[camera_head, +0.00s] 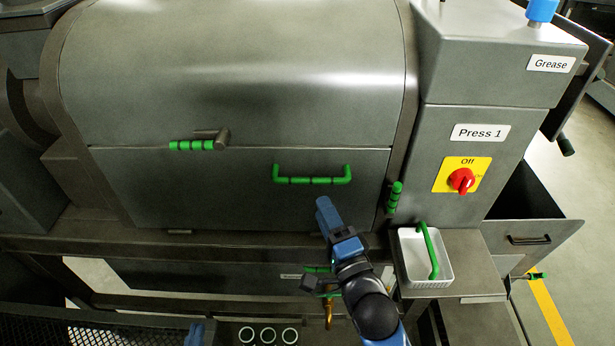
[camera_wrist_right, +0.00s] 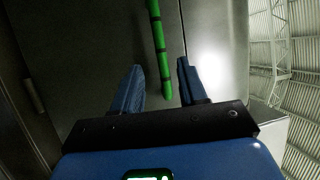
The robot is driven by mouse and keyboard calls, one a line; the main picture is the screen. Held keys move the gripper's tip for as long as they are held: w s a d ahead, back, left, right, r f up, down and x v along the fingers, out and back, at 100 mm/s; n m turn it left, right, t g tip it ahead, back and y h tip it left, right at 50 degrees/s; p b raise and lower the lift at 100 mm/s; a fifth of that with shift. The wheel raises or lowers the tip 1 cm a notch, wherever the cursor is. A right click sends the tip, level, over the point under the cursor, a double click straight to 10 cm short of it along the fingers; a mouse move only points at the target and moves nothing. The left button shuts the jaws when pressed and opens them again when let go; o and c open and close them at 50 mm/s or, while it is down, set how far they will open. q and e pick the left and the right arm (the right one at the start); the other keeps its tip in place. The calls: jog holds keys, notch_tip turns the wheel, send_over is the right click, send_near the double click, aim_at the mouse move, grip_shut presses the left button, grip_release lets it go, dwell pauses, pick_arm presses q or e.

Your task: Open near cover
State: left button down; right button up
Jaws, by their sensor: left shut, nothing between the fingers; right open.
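The near cover (camera_head: 240,190) is the flat grey lower panel of the press and sits closed against the domed upper cover. It carries a U-shaped green handle (camera_head: 312,181), seen as a banded green bar (camera_wrist_right: 159,45) in the right wrist view. My right gripper (camera_head: 323,207) is open, just below the handle in the head view. In the wrist view its fingers (camera_wrist_right: 160,65) appear on either side of the bar; contact is not visible. My left gripper (camera_head: 195,334) shows only as a small blue part at the bottom edge; its fingers are mostly cut off.
Green latch grips sit at the cover's upper left (camera_head: 192,145) and right edge (camera_head: 395,197). A white tray (camera_head: 428,282) holding a green bar stands at the right, below the red Off switch (camera_head: 461,180). A dark mesh (camera_head: 85,330) lies at the lower left.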

aim_at(309, 180)
jog(key=p+x, duration=0.3)
jog(key=x, duration=0.4)
jog(key=shift+w+a+r, duration=0.1)
jog(key=shift+w+r, duration=0.1)
jog(key=shift+w, duration=0.2)
jog(key=shift+w+a, duration=0.3)
jog(key=shift+w, duration=0.35)
grip_shut()
